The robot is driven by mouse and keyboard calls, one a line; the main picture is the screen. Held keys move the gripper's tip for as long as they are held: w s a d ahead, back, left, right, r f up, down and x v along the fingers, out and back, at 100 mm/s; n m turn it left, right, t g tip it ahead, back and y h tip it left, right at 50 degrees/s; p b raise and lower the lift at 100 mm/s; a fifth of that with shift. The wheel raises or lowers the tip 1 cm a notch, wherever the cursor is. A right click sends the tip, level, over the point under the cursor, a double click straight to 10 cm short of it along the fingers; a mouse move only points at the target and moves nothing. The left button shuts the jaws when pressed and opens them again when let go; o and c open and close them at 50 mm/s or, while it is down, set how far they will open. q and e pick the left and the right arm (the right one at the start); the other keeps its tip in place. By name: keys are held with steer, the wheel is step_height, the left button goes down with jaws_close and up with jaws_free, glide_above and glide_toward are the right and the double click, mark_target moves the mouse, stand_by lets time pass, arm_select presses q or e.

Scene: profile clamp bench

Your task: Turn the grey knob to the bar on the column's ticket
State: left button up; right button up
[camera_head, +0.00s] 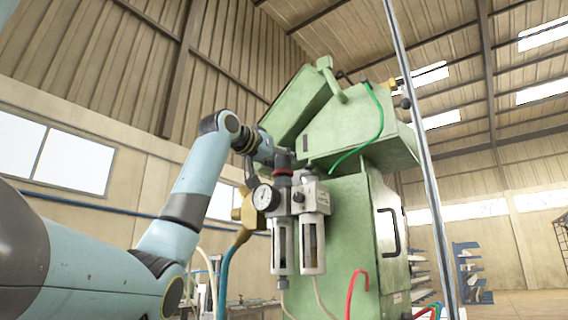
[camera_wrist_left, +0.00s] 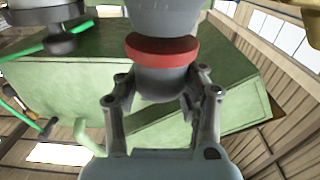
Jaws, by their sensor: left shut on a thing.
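The grey knob (camera_wrist_left: 160,84) sits beyond a red ring (camera_wrist_left: 162,49) in the left wrist view. My left gripper (camera_wrist_left: 160,92) is shut on the knob, with a finger on each side of it. In the head view my left gripper (camera_head: 272,155) reaches in from the left to the top of the air regulator unit, just above the red ring (camera_head: 282,172). The round gauge (camera_head: 265,197) faces out; its numbers and pointer are too small to read. No ticket can be made out on the green column (camera_head: 346,235). My right gripper is not in view.
Two clear-walled bowls (camera_head: 312,245) hang under the regulator, close to the green machine's front. A yellow fitting with a blue hose (camera_head: 225,270) is at left. A green hose (camera_head: 380,125) loops above. A metal pole (camera_head: 420,150) stands at right.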

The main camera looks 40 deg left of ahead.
arm_select(q)
steer(key=shift+h, duration=0.3)
steer(key=o, duration=0.8)
steer(key=shift+c, duration=0.2)
steer(key=o, duration=0.5)
steer(key=shift+s+r, duration=0.1)
steer(key=shift+s, duration=0.2)
steer(key=shift+o, duration=0.2)
steer(key=shift+w, duration=0.1)
steer(key=s, duration=1.2)
steer(key=shift+d, duration=0.45)
